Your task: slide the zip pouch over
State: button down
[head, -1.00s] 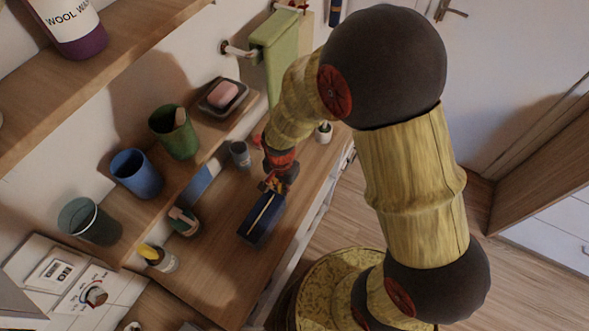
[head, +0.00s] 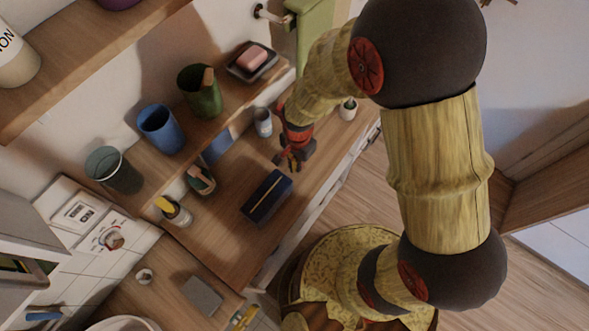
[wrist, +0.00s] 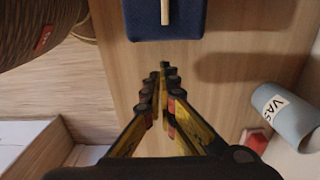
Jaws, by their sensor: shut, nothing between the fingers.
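The zip pouch (head: 267,197) is a dark blue box-like pouch with a pale strip along its top. It lies on the wooden counter below the shelf. In the wrist view the pouch (wrist: 182,20) is at the top, cut off by the frame edge. My gripper (head: 291,166) is just beyond the pouch's far end in the head view. In the wrist view my gripper (wrist: 164,70) has its fingertips together, empty, with a small strip of bare wood between them and the pouch. They look close but apart.
Several cups and a soap dish (head: 251,62) stand on the shelf. A jar (head: 174,211) stands left of the pouch. Counter right of the pouch is narrow, with an edge.

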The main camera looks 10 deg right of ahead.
notch_tip(320, 180, up, 10)
jog(key=p, duration=0.2)
jog(key=shift+w+d, duration=0.35)
jog(key=s+d+r+n+t+b, duration=0.1)
jog(key=s+d+r+n, duration=0.3)
jog(key=r, duration=0.7)
jog(key=s+d+r+n+t+b, duration=0.1)
jog(key=s+d+r+n+t, duration=0.3)
jog(key=s+d+r, duration=0.3)
notch_tip(320, 180, up, 5)
jog(key=shift+d+r+n+t, duration=0.2)
jog(key=shift+d+n+t, duration=0.1)
jog(key=shift+n, duration=0.3)
jog(key=shift+a, duration=0.1)
dwell(0.6)
